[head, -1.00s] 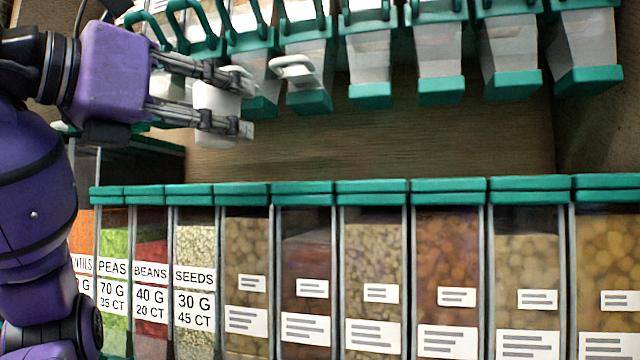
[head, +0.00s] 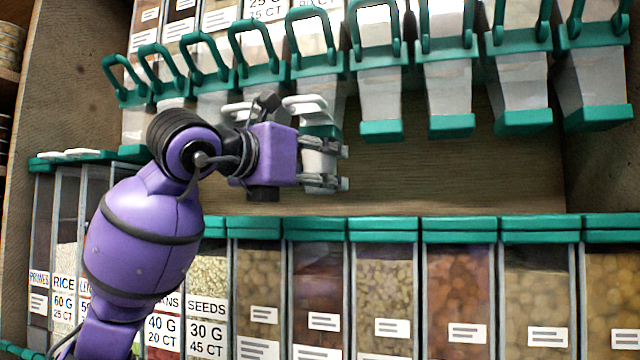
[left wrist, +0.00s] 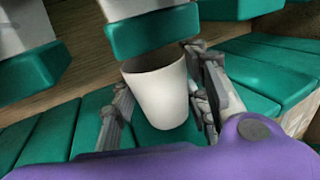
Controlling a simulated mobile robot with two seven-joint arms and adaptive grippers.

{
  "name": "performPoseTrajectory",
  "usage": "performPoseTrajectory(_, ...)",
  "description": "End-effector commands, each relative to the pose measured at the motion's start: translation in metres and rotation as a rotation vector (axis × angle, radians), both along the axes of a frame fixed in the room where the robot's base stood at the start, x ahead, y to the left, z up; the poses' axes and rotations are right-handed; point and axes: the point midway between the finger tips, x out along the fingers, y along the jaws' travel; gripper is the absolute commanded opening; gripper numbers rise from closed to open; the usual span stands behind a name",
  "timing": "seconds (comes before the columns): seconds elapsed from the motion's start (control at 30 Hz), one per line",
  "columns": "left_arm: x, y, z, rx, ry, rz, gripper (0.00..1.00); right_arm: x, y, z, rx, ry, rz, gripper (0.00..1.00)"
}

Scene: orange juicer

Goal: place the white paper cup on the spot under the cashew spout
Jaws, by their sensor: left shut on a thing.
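The white paper cup (head: 316,162) is held between the fingers of my left gripper (head: 330,168). In the left wrist view the cup (left wrist: 160,92) is roughly upright, open end up, with a finger on each side. A green-ended spout (left wrist: 152,32) is just above and behind its rim; I cannot tell whether the cup is directly under it. In the head view, the gripper partly hides the cup, below the row of clear dispensers with green spouts (head: 380,131). No readable label identifies the cashew spout. My right gripper is out of view.
Lower bins with green lids (head: 383,224) run along the front; some read rice and seeds. A wooden back panel (head: 440,175) shows between lids and spouts. White handles (head: 305,104) project near the gripper. Free room lies right of the cup.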

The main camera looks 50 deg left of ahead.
Motion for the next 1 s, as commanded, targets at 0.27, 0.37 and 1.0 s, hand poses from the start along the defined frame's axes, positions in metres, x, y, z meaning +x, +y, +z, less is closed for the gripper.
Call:
performPoseTrajectory(0.27,0.005,0.0,-0.033,-0.001,0.001,-0.002,0.12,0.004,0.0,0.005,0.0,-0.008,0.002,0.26)
performPoseTrajectory(0.37,0.004,0.0,-0.035,0.001,-0.001,-0.001,0.12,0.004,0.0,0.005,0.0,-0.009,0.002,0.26)
performPoseTrajectory(1.0,0.005,0.0,-0.039,0.0,0.001,0.0,0.61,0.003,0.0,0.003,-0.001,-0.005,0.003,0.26)
